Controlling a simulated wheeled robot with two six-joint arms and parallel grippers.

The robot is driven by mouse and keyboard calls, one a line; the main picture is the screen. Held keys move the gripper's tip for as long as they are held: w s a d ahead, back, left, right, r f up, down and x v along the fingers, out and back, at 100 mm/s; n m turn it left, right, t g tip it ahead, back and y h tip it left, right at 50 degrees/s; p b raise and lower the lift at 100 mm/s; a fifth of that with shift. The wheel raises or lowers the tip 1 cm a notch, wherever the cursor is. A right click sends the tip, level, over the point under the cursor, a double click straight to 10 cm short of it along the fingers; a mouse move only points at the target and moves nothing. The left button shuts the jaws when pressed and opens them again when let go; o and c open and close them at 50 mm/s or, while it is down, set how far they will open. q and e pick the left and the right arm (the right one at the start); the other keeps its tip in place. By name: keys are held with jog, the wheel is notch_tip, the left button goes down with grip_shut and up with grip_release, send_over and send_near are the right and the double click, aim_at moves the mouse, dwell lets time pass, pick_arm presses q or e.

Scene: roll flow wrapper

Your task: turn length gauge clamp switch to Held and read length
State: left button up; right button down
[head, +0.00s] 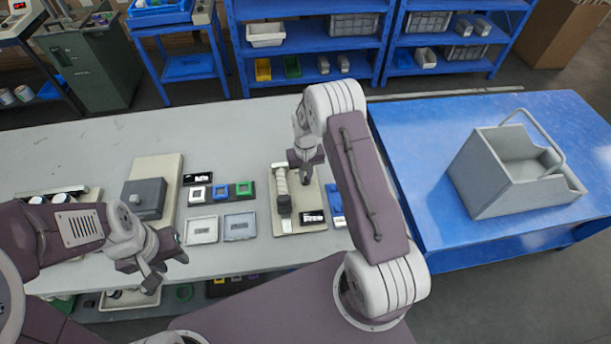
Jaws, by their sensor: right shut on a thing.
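The length gauge (281,226) is a cream plate on the grey table, with a pale and dark upright bar part (282,195) and a small black display (312,216). The display's text is too small to read. My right gripper (306,178) reaches down over the plate's upper right and is shut on a small part there, apparently the clamp switch. The fingers hide that part, so its setting cannot be told. My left gripper (151,281) hangs over the table's front edge at lower left, away from the gauge; its finger gap is unclear.
A blue table (430,180) with a grey bin (500,175) stands right. Blue shelves (300,55) stand behind.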

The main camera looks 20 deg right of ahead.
aim_at(306, 178)
jog(key=m, duration=0.7)
dwell(0.6)
jog(key=c, duration=1.5)
grip_release()
jog(key=shift+o, duration=0.2)
notch_tip(306, 178, up, 9)
jog(key=b, duration=0.1)
jog(key=shift+r, duration=0.1)
